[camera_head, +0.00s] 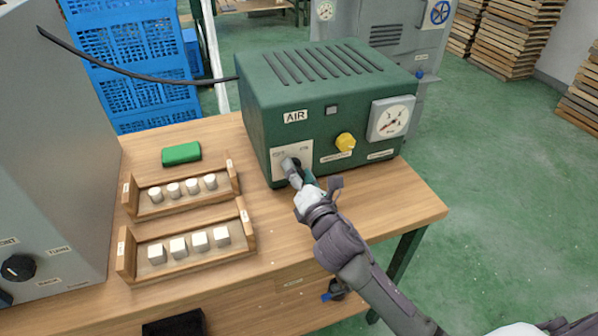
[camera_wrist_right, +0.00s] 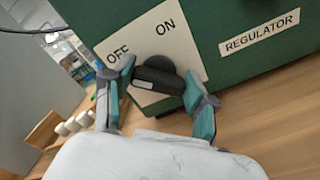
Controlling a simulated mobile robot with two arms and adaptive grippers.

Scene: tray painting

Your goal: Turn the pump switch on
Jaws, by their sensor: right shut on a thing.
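The pump switch is a black rotary knob (camera_wrist_right: 168,68) on a pale plate (camera_wrist_right: 205,62) marked OFF and ON, on the front of the green AIR box (camera_head: 315,95). My right gripper (camera_head: 297,172) is at the plate and hides most of the knob in the head view. In the right wrist view its two teal-padded fingers (camera_wrist_right: 158,80) are closed on the knob's grip bar, one at each end. A small white mark sits at the bar's left end, on the OFF side. My left gripper is not in view.
The box also carries a yellow regulator knob (camera_head: 345,142) and a gauge (camera_head: 391,119). Two wooden trays with white pieces and a green block (camera_head: 181,154) lie left on the table (camera_head: 400,205). A grey cabinet (camera_head: 50,150) stands at far left.

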